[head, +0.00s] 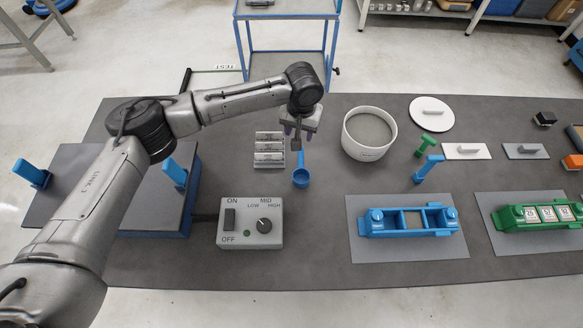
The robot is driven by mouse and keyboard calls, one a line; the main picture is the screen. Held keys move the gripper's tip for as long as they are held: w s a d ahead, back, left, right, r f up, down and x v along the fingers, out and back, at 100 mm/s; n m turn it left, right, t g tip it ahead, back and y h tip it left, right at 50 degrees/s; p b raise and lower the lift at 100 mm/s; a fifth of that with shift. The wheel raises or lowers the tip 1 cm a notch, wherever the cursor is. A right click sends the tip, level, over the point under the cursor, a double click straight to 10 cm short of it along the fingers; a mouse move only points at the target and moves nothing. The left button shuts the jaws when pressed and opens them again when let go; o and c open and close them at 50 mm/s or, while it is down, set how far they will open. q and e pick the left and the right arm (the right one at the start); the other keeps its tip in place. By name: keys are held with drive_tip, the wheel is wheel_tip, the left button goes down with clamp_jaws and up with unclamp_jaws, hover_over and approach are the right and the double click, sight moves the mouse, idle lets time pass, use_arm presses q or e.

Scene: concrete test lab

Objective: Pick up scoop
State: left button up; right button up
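The scoop (301,178) is blue with a round cup and a handle that runs away from me to a dark grip end. It is on the dark table, behind the control box. My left gripper (298,133) is over the dark grip end of the handle, pointing down. Its two fingertips look spread apart, one on each side of the grip, with no visible contact. The gripper hides part of the handle's far end. My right gripper is not in view.
A round pale container (391,149) with grey contents stands right of the gripper. A control box (250,224) with a switch and knob is in front. Several labelled blocks (268,159) lie just left of the scoop. Blue (412,232) and green (540,226) fixtures stand on the right.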

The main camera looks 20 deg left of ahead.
sight(301, 160)
use_arm(q)
drive_tip(key=f+n, duration=0.1)
drive_tip(key=f, duration=0.2)
drive_tip(key=f+n+b, duration=0.1)
drive_tip(key=f, duration=0.2)
drive_tip(key=d+f+n, duration=0.1)
drive_tip(key=f, duration=0.1)
drive_tip(key=shift+s+f+n, duration=0.3)
drive_tip(key=shift+s+f, duration=0.05)
drive_tip(key=shift+f, duration=0.05)
drive_tip(key=shift+s+d+f+b, duration=0.1)
drive_tip(key=shift+f+b, duration=0.7)
drive_tip(key=shift+f, duration=1.8)
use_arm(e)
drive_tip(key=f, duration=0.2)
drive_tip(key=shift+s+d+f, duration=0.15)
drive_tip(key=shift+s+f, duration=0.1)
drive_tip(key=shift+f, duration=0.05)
use_arm(q)
clamp_jaws()
